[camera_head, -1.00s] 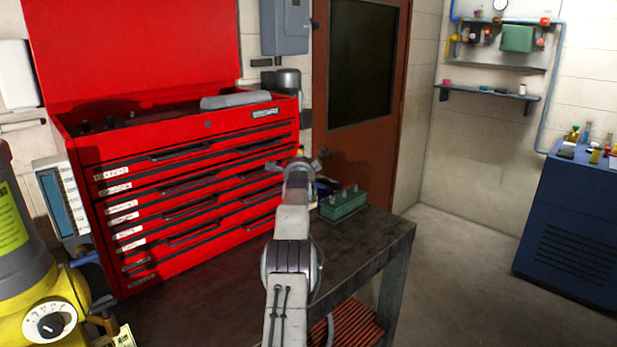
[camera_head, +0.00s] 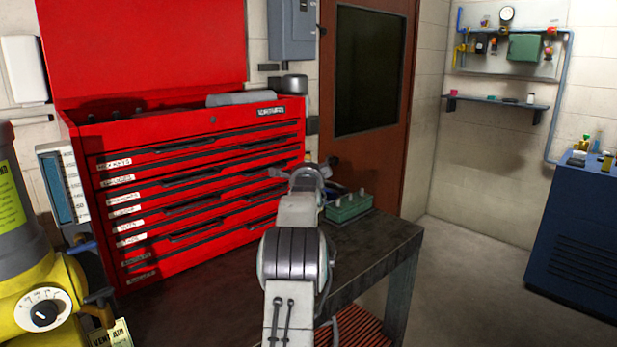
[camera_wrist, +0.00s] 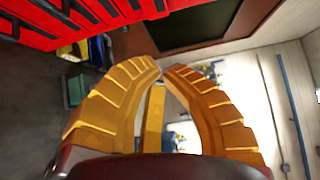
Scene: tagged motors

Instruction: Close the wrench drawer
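The red tool chest (camera_head: 85,180) stands on the dark bench at the left, with several labelled drawers. The labels are too small to tell which is the wrench drawer. The drawer fronts look about flush, and I cannot tell whether one stands slightly open. My arm reaches forward at the middle, and my gripper (camera_head: 306,168) is in front of the chest's right end, partly hidden by the wrist. In the wrist view my gripper's yellow fingers (camera_wrist: 161,68) meet at or almost at their tips, with nothing between them. The red drawers (camera_wrist: 85,15) show at the upper left there.
A green tray of parts (camera_head: 348,206) sits on the bench (camera_head: 375,240) right of my gripper. A yellow machine (camera_head: 45,290) is at the near left. A blue cabinet (camera_head: 580,235) stands far right. The floor (camera_head: 465,275) between is clear.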

